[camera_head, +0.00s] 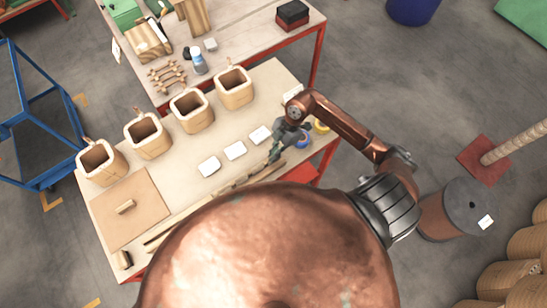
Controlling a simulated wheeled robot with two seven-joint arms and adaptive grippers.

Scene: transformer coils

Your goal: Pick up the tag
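Several small white tags lie on the pale worktable (262,83). Three of them form a slanted row: a left tag (209,166), a middle tag (235,150) and a right tag (260,134). My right gripper (274,155) points down over the table, just right of and below the right tag. It looks apart from that tag. Its fingers are small and dark, so I cannot tell whether they are open, and I see no tag in them. My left gripper is not in view.
Hollow wooden coils (191,110) stand in a row behind the tags. A board (126,208) with a handle lies at the left, and long wooden strips lie along the front. Blue and yellow rolls (303,141) sit beside my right wrist. My copper-coloured body hides the front edge.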

